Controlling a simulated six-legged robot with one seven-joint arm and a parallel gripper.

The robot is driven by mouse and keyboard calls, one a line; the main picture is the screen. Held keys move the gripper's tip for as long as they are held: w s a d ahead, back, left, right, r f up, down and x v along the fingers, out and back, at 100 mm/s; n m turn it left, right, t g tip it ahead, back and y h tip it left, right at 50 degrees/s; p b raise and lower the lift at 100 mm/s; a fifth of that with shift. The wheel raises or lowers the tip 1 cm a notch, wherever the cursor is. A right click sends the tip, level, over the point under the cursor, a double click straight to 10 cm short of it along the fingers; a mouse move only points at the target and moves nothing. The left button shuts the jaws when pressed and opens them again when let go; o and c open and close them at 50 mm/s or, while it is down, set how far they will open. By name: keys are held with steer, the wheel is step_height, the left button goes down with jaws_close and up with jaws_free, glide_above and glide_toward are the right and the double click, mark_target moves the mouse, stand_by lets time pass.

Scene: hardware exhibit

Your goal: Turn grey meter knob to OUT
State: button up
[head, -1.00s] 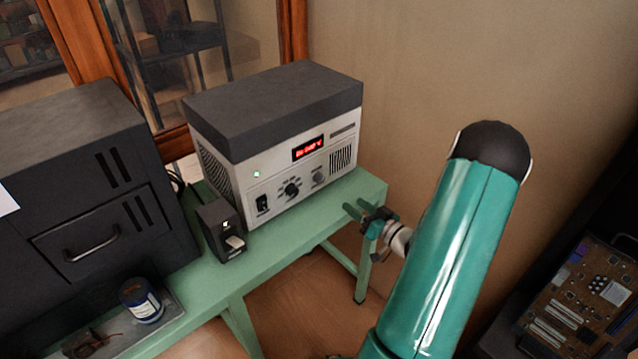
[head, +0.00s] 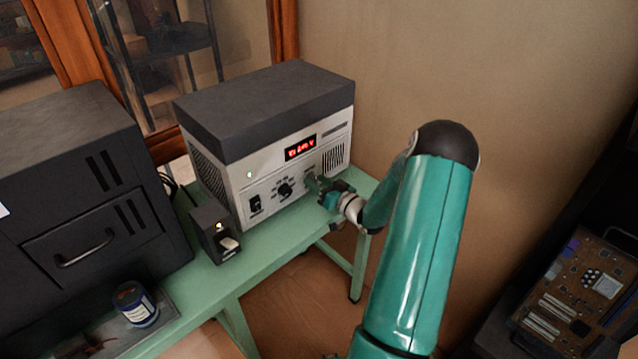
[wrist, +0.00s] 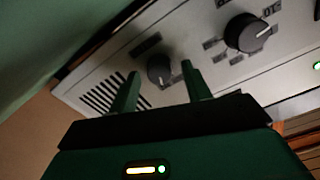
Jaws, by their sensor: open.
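The meter (head: 270,165) is a white-grey box with a dark top and a red lit display, standing on the green bench. In the wrist view its smaller grey knob (wrist: 159,69) sits between and just beyond the two green fingertips of my gripper (wrist: 160,78). My gripper is open, and I see no clear contact with the knob. A larger black knob (wrist: 245,33) with a white pointer line and small labels around it is to the right. It also shows in the head view (head: 285,190). In the head view my gripper (head: 315,182) covers the grey knob.
A small black box with a switch (head: 215,232) stands in front of the meter's left corner. A large dark cabinet (head: 75,190) is at left, with a blue jar (head: 135,303) before it. A wall is at right. Circuit boards (head: 580,290) lie at far right.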

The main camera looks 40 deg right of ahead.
steer(key=c, duration=1)
steer(key=shift+n, duration=0.3)
steer(key=n, duration=0.3)
steer(key=shift+n, duration=2.1)
steer(key=shift+s, duration=0.1)
steer(key=o, duration=1)
